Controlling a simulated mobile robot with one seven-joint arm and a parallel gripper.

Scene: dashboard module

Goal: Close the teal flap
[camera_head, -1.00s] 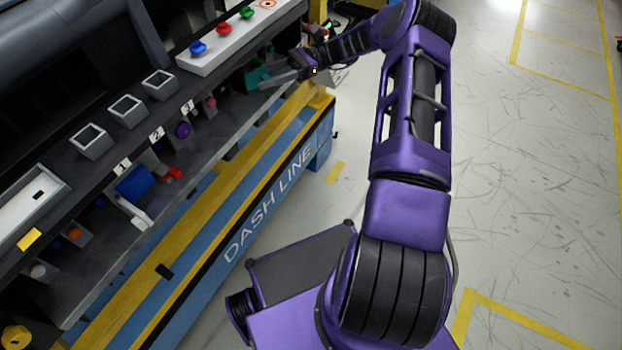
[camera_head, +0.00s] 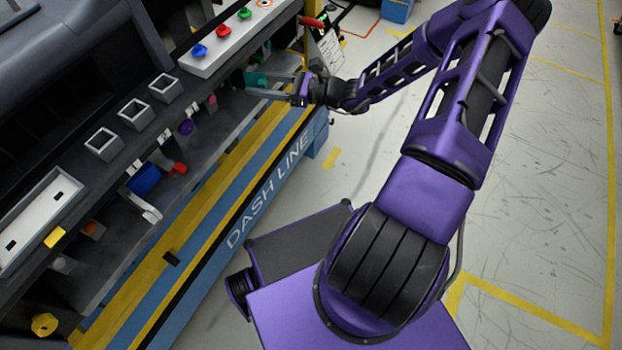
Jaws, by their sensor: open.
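The teal flap (camera_head: 255,79) is a small teal piece on the lower shelf of the dashboard module, near its far right end. It is partly hidden, and I cannot tell its exact angle. My gripper (camera_head: 262,87) reaches in from the right with its grey fingers pointing left. The fingers are apart and appear empty, right beside the teal piece. I cannot tell whether a finger touches it.
A white panel (camera_head: 222,45) with blue, red and green knobs lies above the flap. Square grey bins (camera_head: 135,113) line the ledge. A blue-yellow "DASH LINE" beam (camera_head: 268,180) runs along the front. The floor (camera_head: 560,170) to the right is clear.

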